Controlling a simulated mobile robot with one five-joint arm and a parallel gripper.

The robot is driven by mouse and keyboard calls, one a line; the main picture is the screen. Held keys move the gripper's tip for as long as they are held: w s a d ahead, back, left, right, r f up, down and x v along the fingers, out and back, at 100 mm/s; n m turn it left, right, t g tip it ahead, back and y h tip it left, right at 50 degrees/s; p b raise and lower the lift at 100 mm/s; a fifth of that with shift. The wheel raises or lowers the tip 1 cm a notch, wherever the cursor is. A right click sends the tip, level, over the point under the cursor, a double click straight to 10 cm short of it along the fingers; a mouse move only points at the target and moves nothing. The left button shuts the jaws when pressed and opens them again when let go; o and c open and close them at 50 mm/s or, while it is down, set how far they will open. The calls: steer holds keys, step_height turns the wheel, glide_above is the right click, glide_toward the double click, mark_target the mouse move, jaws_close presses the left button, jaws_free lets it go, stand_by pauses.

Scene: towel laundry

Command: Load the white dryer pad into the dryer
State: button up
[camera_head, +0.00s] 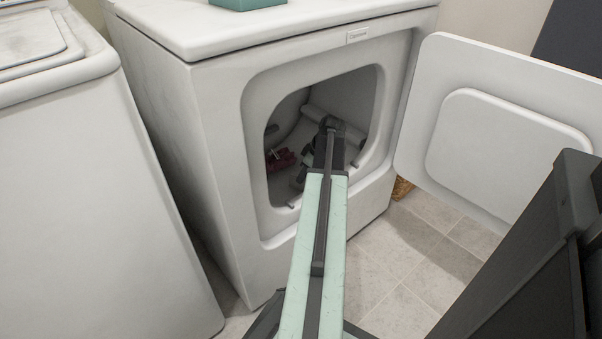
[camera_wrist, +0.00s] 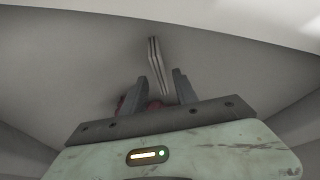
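The white dryer (camera_head: 185,110) stands with its door (camera_head: 500,130) swung open to the right. My arm reaches through the opening, and my gripper (camera_wrist: 160,73) is inside the drum, partly hidden behind my arm in the head view. Its two dark fingers stand apart in the wrist view. No other white pad shows.
Dark red cloth (camera_head: 280,160) lies in the drum, left of my arm. A white washer (camera_head: 85,200) stands close on the left. A teal box (camera_head: 248,3) is on top of the dryer. A wicker item (camera_head: 402,188) sits below the door. Tiled floor is clear in front.

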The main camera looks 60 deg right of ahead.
steer(key=p+v, duration=0.5)
steer(key=v, duration=0.2)
steer(key=shift+w+r, duration=0.1)
steer(key=shift+w, duration=0.05)
steer(key=shift+s+r, duration=0.2)
steer(key=shift+s, duration=0.1)
stand_by(0.6)
